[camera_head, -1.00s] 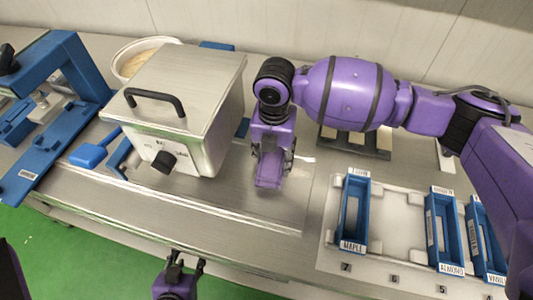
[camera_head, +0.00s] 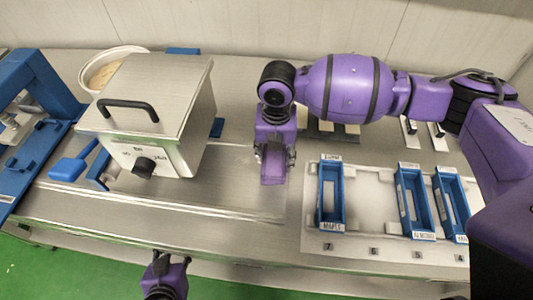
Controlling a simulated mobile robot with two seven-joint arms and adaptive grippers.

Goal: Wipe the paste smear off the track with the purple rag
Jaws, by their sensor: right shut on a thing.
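My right gripper (camera_head: 273,153) points down over the metal counter, right of the kettle box. It is shut on the purple rag (camera_head: 272,171), which hangs at or close to the counter surface; I cannot tell whether it touches. The track (camera_head: 205,190) looks like the long flat metal strip running in front of the kettle and under the rag. I cannot make out the paste smear; the gripper and rag may cover it. My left gripper (camera_head: 169,260) is at the bottom edge, over the green floor, with its fingers apart and empty.
The metal kettle box (camera_head: 165,100) with a black handle stands left of the rag. A blue scoop (camera_head: 72,166) and blue frame (camera_head: 35,120) are farther left. Blue trays, including the maple tray (camera_head: 331,222), stand on a pale board (camera_head: 375,205) at right.

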